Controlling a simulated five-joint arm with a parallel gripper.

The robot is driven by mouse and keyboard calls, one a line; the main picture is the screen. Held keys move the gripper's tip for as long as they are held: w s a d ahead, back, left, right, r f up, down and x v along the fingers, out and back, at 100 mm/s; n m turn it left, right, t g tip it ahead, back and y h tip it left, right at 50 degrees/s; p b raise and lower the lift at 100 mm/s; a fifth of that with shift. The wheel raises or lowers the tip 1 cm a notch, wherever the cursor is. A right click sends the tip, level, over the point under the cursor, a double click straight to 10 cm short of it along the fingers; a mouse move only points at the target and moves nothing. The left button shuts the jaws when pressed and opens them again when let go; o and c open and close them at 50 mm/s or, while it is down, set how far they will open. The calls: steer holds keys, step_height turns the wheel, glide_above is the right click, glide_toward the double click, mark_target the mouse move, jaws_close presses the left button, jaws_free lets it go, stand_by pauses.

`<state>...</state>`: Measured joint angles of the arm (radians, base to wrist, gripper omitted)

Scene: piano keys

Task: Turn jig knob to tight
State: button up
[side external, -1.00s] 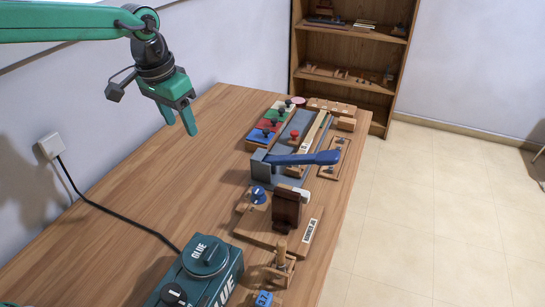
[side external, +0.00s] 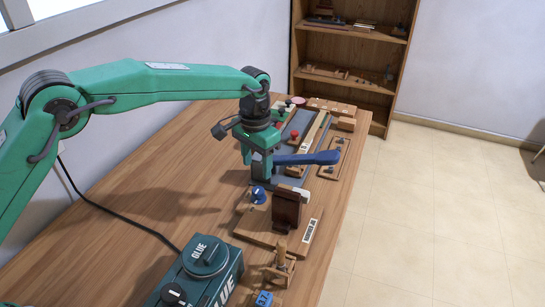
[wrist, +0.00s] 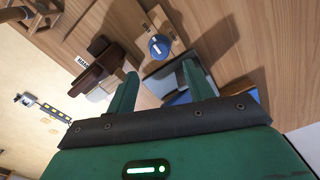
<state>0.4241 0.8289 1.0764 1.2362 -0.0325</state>
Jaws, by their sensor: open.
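The jig knob (side external: 258,194) is a small blue dial with a white pointer mark on the wooden jig base (side external: 262,235). A dark brown upright block (side external: 286,209) stands beside it. In the wrist view the knob (wrist: 159,46) lies just beyond the fingertips, roughly centred between them, its mark running nearly along the picture's vertical. My gripper (side external: 254,172) is above and slightly behind the knob, apart from it. In the wrist view my gripper (wrist: 160,70) is open and empty. The knob's tight marking is not readable.
A tool with a long blue lever (side external: 310,158) stands close to my gripper. Green glue unit (side external: 207,260) with dark knobs sits at the front. A wooden clamp (side external: 281,265) is near the table's right edge.

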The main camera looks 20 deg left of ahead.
mark_target(258, 189)
steer(key=shift+f, duration=0.15)
steer(key=shift+f, duration=3.8)
steer(key=shift+c, duration=0.2)
steer(key=c, duration=0.9)
